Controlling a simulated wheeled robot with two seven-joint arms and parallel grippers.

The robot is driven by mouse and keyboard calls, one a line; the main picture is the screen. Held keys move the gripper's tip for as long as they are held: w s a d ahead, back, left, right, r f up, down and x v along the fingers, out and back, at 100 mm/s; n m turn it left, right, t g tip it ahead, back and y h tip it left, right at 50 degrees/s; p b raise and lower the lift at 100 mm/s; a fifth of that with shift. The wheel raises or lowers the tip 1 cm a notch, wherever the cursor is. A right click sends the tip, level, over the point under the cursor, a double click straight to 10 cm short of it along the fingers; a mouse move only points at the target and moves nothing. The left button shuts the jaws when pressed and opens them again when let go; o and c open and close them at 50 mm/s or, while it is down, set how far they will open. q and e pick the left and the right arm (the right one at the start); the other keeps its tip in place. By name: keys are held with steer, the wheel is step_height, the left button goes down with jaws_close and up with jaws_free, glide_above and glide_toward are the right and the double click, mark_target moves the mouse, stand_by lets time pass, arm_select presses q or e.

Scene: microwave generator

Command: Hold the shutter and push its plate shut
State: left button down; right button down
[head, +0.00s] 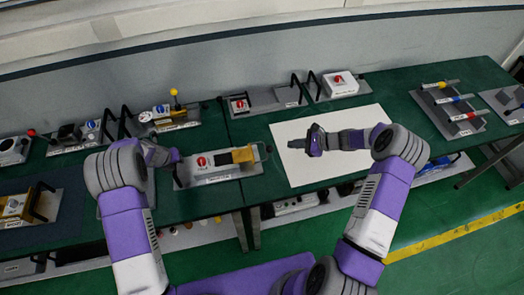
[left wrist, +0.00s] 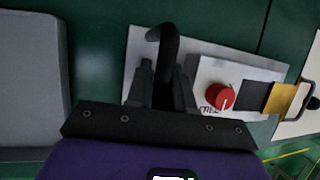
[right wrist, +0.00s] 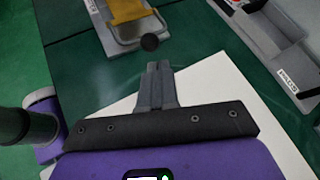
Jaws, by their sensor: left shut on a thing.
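The shutter (head: 208,176) is a grey base with a white box, a red knob (left wrist: 222,96) and a yellow plate (head: 242,154) at its right end. A dark section lies between the box and the plate in the left wrist view. My left gripper (head: 172,166) is shut on the black handle (left wrist: 165,45) at the shutter's left end. My right gripper (right wrist: 157,85) looks shut and empty. It is over the white sheet, to the right of the shutter and apart from it. The right wrist view shows the yellow plate (right wrist: 128,12) and a metal loop with a black knob (right wrist: 150,42) ahead of the fingertips.
The white sheet (head: 350,122) lies bare right of the shutter. Other devices with black handles stand behind, such as a white box (head: 340,84). A rack with coloured handles (head: 448,108) is at the right. More devices (head: 88,134) stand at the left.

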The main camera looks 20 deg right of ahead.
steer(key=x, duration=0.2)
steer(key=f+x, duration=0.1)
steer(key=x, duration=0.4)
steer(key=shift+s+d+f, duration=0.25)
steer(key=shift+d+f, duration=0.05)
steer(key=shift+a, duration=0.1)
stand_by(1.6)
